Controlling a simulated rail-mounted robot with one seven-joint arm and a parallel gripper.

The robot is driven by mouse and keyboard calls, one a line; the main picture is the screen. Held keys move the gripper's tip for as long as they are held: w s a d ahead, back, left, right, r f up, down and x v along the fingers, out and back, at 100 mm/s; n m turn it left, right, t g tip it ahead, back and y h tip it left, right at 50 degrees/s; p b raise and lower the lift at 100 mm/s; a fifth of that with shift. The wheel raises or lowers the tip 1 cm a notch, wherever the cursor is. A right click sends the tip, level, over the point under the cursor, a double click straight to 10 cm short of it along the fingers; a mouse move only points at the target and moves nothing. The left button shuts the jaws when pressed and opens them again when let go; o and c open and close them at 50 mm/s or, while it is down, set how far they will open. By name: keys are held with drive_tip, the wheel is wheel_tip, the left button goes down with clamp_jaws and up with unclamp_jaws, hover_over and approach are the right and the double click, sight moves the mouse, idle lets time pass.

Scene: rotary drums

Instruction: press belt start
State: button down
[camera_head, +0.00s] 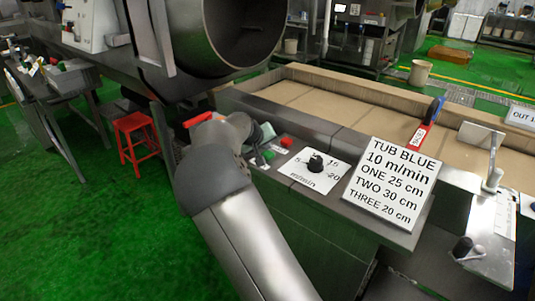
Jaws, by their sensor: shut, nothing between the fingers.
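A control panel on the belt's front edge carries a green button (268,154) and a red button (286,142). My arm reaches up from the bottom of the head view to the panel's left end. My gripper (256,150) is close beside the green button, mostly hidden behind my own wrist. It is shut and empty. I cannot tell whether it touches the button. A black speed knob (316,162) on a white m/min dial lies right of the buttons.
A white sign (391,182) reading TUB BLUE, 10 m/min stands right of the dial. The brown belt (350,108) lies behind the panel, with a red-and-blue handled piece (426,122) at its edge. A large drum (240,35) hangs above left. A red stool (137,140) stands left.

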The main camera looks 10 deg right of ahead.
sight(266, 155)
idle(0.7)
drive_tip(key=shift+f+b, duration=0.45)
drive_tip(key=shift+b, duration=0.05)
drive_tip(key=shift+f+b, duration=0.45)
drive_tip(key=shift+f, duration=0.1)
idle(0.7)
drive_tip(key=shift+r, duration=0.1)
drive_tip(key=shift+r+p, duration=0.4)
drive_tip(key=shift+r, duration=0.45)
drive_tip(key=shift+r+p, duration=1.35)
drive_tip(key=shift+r, duration=1.25)
drive_tip(key=shift+f, duration=0.1)
